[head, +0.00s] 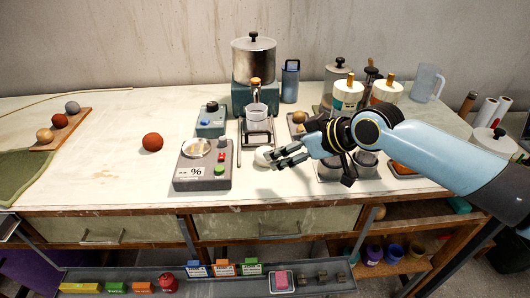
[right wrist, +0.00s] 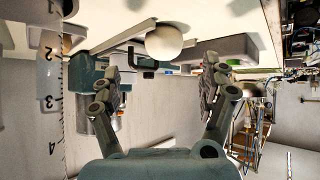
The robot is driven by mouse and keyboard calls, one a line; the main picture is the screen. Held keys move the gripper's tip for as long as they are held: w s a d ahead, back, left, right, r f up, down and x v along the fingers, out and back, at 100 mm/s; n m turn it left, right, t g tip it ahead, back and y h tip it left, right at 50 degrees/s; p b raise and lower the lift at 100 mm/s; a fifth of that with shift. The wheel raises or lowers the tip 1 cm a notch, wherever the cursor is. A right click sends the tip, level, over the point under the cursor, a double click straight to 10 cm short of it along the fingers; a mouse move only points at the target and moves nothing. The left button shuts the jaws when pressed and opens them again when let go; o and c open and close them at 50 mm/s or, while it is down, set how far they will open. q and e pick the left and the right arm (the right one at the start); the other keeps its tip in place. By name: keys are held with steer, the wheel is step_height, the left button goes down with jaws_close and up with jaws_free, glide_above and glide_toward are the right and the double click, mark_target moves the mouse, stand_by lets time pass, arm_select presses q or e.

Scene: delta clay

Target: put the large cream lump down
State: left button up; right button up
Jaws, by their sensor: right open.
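The large cream lump (head: 263,157) rests on the pale tabletop, just right of the grey device with a % display (head: 204,166). In the right wrist view the lump (right wrist: 164,42) is a smooth, pale, rounded shape beyond the fingertips, centred between them. My right gripper (head: 277,160) reaches in from the right with its fingers beside the lump and partly in front of it. In the right wrist view the gripper (right wrist: 164,78) has its fingers wide apart, with a gap to the lump on each side. My left gripper is not in view.
A red-brown lump (head: 152,142) lies left of the device. A wooden board (head: 47,141) with several lumps is far left. Jars crowd the right; the left-middle tabletop is clear.

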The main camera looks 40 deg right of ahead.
steer(key=shift+s+r+m+t, duration=0.15)
steer(key=shift+r+m+t, duration=0.05)
steer(key=shift+m+t, duration=0.2)
steer(key=x, duration=0.7)
steer(key=shift+a+f, duration=0.1)
steer(key=shift+a, duration=0.2)
steer(key=shift+c, duration=0.4)
steer(key=c, duration=1.4)
